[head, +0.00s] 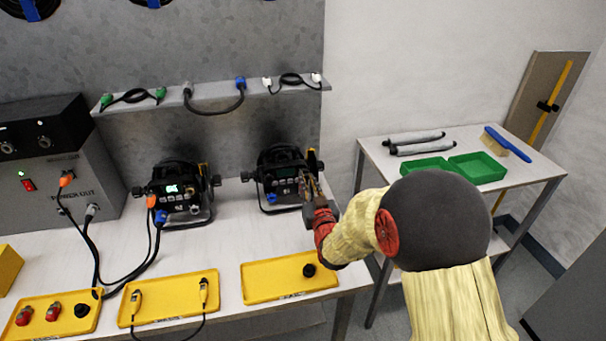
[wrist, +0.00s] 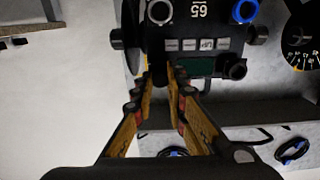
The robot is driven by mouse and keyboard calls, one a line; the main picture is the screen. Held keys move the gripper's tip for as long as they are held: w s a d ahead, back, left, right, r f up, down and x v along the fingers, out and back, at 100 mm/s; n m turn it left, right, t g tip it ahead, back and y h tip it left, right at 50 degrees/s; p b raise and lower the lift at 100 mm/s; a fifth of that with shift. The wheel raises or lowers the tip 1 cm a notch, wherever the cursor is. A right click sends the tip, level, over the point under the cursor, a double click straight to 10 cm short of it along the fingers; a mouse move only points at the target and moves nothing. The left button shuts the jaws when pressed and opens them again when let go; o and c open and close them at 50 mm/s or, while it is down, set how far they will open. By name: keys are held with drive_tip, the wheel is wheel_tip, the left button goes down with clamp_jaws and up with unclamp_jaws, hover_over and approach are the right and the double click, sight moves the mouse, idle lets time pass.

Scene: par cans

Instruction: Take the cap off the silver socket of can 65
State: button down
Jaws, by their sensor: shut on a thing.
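Can 65 (head: 281,178) is the right-hand black can on the bench. In the wrist view its panel (wrist: 205,30) appears upside down, with the number 65, a blue socket (wrist: 244,11), a silver-ringed socket (wrist: 160,12) and another round socket (wrist: 235,69). My gripper (head: 308,185) is at the right side of the can's front. In the wrist view my gripper (wrist: 166,76) has its fingers close together at the panel, shut on a small dark thing that looks like the cap. The fingers mostly hide it, and I cannot tell whether it is still seated.
A second can (head: 178,192) with cables stands to the left. Yellow trays (head: 262,290) line the bench front; the right one holds a black cap (head: 309,270) and free room. A shelf (head: 215,97) with cables hangs behind. A side table (head: 400,168) stands right.

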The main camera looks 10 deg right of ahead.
drive_tip(key=shift+s, duration=2.35)
